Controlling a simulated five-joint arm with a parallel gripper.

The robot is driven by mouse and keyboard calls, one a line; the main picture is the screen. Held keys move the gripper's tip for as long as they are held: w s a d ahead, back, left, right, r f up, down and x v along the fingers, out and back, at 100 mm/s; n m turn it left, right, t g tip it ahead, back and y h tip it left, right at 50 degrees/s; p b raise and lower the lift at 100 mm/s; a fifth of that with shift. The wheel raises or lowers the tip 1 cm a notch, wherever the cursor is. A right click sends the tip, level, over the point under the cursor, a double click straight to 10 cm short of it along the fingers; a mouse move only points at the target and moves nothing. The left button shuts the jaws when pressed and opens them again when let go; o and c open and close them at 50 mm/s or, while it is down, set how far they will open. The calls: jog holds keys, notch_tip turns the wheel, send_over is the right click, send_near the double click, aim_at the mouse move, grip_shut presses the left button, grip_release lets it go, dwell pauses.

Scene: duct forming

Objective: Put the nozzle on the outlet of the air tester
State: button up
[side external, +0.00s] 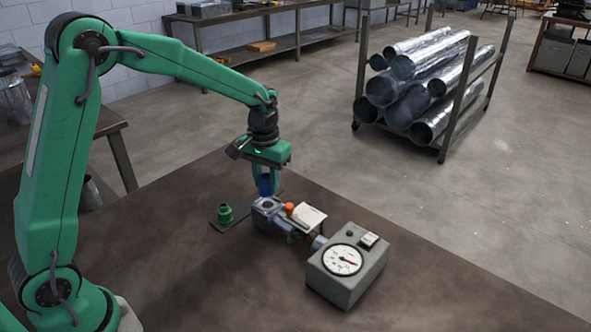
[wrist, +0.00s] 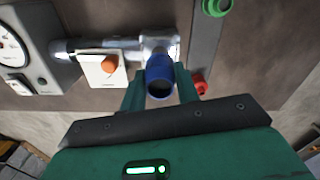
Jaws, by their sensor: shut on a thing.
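My gripper (side external: 264,183) is shut on a blue nozzle (wrist: 160,77), with one green finger on each side of it. The nozzle (side external: 265,187) is roughly upright, directly over the grey outlet fitting (side external: 266,205) of the air tester (side external: 347,270). In the wrist view the nozzle overlaps the near part of the fitting (wrist: 158,45); I cannot tell whether they touch. The tester is a grey box with a round dial, joined by a metal pipe to the outlet. The outlet's mouth is partly hidden by the nozzle.
An orange knob (wrist: 109,64) and white plate (wrist: 103,78) sit beside the outlet. A dark strip (side external: 222,226) holds a green nozzle (side external: 225,214); a red one (wrist: 199,83) shows in the wrist view. The table front is clear. A duct rack (side external: 440,90) stands beyond.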

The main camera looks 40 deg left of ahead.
aim_at(267, 191)
jog(key=shift+f, duration=1.8)
jog(key=shift+f, duration=0.1)
jog(key=o, duration=0.9)
jog(key=shift+o, duration=0.2)
notch_tip(267, 191, up, 12)
jog(key=shift+r, duration=0.15)
